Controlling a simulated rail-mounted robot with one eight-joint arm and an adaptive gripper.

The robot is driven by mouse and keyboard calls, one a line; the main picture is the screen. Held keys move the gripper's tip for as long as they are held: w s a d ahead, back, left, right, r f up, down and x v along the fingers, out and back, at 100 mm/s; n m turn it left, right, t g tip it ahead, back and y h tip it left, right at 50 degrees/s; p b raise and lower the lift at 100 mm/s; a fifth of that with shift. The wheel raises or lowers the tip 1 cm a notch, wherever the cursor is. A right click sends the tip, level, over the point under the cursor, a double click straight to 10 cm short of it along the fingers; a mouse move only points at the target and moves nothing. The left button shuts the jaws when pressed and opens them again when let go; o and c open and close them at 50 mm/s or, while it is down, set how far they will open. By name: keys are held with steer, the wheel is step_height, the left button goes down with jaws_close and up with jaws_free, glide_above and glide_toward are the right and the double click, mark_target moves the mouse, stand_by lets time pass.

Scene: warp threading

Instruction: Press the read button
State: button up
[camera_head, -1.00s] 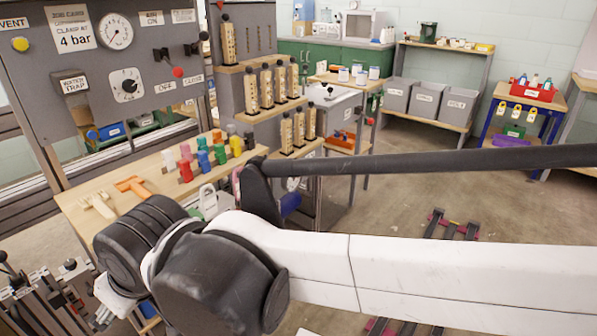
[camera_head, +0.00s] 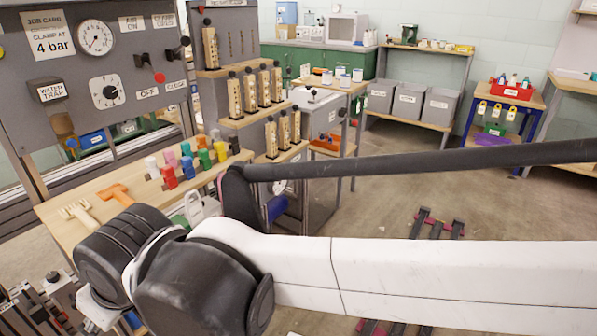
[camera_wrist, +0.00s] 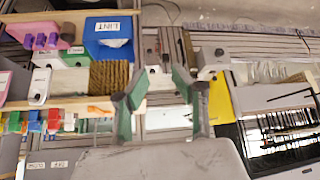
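I cannot make out a button labelled read in either view. A grey control panel (camera_head: 140,75) stands at the upper left of the head view, with a round gauge (camera_head: 96,38), a dial (camera_head: 107,92), small levers and a red knob (camera_head: 160,77). My gripper (camera_wrist: 160,80) shows in the wrist view, with green-padded fingers spread apart and nothing seen between them. It is hidden in the head view, where my white and black arm crosses the foreground. The wrist view looks onto grey rails and a bench, with no touching contact that I can tell.
A wooden bench (camera_head: 75,203) holds coloured spools, an orange tool (camera_head: 120,194) and a wooden comb. Slotted wooden blocks stand on the stepped shelves to its right. A blue LINT bin (camera_wrist: 108,38) lies at the upper left of the wrist view. Open floor (camera_head: 385,210) lies to the right.

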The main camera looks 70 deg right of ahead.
jaws_close()
stand_by(1.1)
